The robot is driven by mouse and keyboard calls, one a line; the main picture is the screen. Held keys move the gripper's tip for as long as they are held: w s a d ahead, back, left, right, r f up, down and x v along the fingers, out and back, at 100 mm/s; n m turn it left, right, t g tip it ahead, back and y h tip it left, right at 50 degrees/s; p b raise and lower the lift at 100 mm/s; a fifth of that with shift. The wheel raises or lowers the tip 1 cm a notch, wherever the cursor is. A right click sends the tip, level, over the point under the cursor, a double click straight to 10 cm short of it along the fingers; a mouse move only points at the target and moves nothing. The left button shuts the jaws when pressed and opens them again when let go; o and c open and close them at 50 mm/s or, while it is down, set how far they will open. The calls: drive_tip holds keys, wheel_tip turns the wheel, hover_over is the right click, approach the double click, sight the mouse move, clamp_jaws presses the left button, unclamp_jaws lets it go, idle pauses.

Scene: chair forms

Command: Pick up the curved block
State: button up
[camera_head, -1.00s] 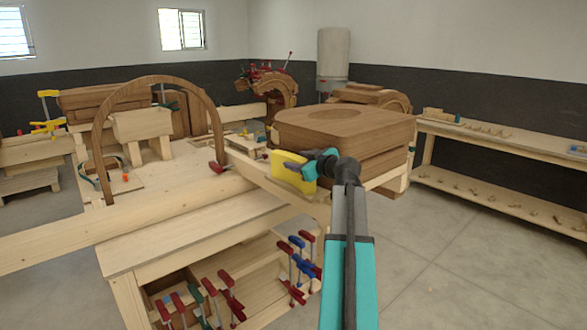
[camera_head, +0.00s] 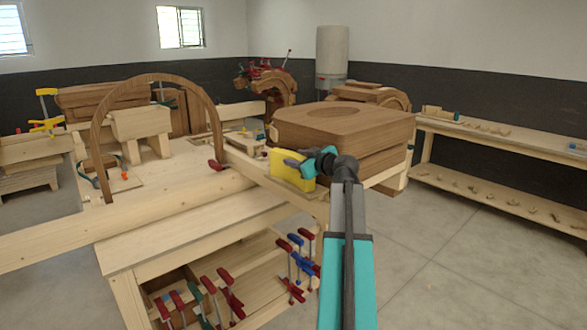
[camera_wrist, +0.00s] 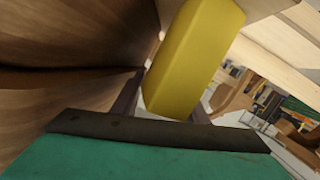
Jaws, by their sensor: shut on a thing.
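The curved block is taken to be the yellow block (camera_head: 279,160), at the near right corner of the workbench, just left of the big stacked brown wooden forms. My gripper (camera_head: 303,165) reaches it from the right and is shut on it. In the wrist view the yellow block (camera_wrist: 192,60) stands tilted between my two dark fingers (camera_wrist: 165,105), with smooth yellow faces and a rounded edge. My gripper hides part of it in the head view. I cannot tell whether it touches the bench.
The brown wooden forms (camera_head: 345,125) stand close beside my gripper. A wooden arch (camera_head: 155,78) stands on the workbench (camera_head: 190,215). A long side bench (camera_head: 490,135) runs along the right wall. The floor (camera_head: 455,255) between is clear.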

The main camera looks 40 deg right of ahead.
drive_tip(key=shift+r, duration=0.1)
drive_tip(key=shift+r, duration=0.45)
clamp_jaws()
wheel_tip(320, 180, up, 17)
drive_tip(key=p, duration=0.3)
drive_tip(key=shift+p, duration=0.3)
